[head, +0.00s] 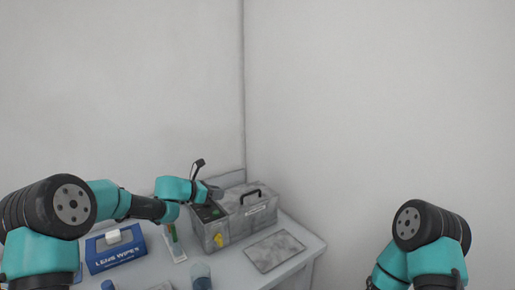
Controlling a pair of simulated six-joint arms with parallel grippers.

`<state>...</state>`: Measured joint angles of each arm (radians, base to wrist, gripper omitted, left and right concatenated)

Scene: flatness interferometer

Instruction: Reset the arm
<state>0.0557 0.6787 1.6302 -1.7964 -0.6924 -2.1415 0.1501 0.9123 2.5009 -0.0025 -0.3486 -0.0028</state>
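My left arm comes in from the left and reaches over the table to the grey interferometer box (236,222). My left gripper (214,193) is at the box's upper left side, by a dark panel (208,211) with a small green patch. It is small and partly hidden by its own wrist, so I cannot tell if its fingers are open or touch the box. My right arm is folded at the lower right, away from the table. Its gripper is out of the picture.
A blue lens wipes box (118,252) stands at the table's left. A small stand with a green strip (173,242), a bluish glass (201,275) and a blue cap (108,285) are nearby. White walls stand behind.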

